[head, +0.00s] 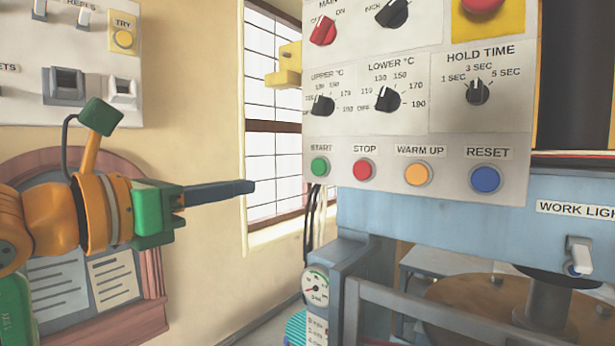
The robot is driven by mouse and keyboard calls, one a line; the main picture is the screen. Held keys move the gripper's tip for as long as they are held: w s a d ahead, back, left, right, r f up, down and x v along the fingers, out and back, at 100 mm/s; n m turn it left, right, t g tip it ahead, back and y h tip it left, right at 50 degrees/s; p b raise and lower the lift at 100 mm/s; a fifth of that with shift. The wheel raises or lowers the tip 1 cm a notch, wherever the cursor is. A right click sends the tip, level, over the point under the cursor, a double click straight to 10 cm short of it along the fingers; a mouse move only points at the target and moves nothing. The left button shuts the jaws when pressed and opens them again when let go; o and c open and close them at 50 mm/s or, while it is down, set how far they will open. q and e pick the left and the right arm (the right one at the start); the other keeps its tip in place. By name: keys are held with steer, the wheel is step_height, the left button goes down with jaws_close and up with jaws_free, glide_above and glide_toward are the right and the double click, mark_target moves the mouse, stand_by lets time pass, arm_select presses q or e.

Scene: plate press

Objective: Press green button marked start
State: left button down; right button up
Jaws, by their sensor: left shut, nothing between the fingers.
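The green START button (320,167) sits at the lower left of the white control panel (450,135), under its START label. It is round with a pale rim. My left gripper (248,187) comes in from the left, its dark fingers shut and empty, pointing right. In the picture its tip is left of the green button and slightly lower, with a gap between them. I cannot tell the exact depth between tip and panel. My right gripper is not in view.
Beside START are the red STOP (363,169), orange WARM UP (418,174) and blue RESET (485,179) buttons. Dials are above. A yellow bracket (287,68) juts from the panel's left edge. A gauge (316,287) and blue press frame (430,215) are below.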

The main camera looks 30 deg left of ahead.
mark_target(317, 174)
arm_select(q)
steer(key=w+p, duration=0.1)
steer(key=w, duration=0.3)
steer(key=w+d+p, duration=0.1)
steer(key=w+p, duration=0.1)
steer(key=w, duration=0.3)
steer(key=w+p, duration=0.1)
steer(key=w, duration=0.3)
steer(key=shift+w+d+r, duration=0.1)
steer(key=shift+w+d, duration=0.05)
steer(key=shift+w, duration=0.6)
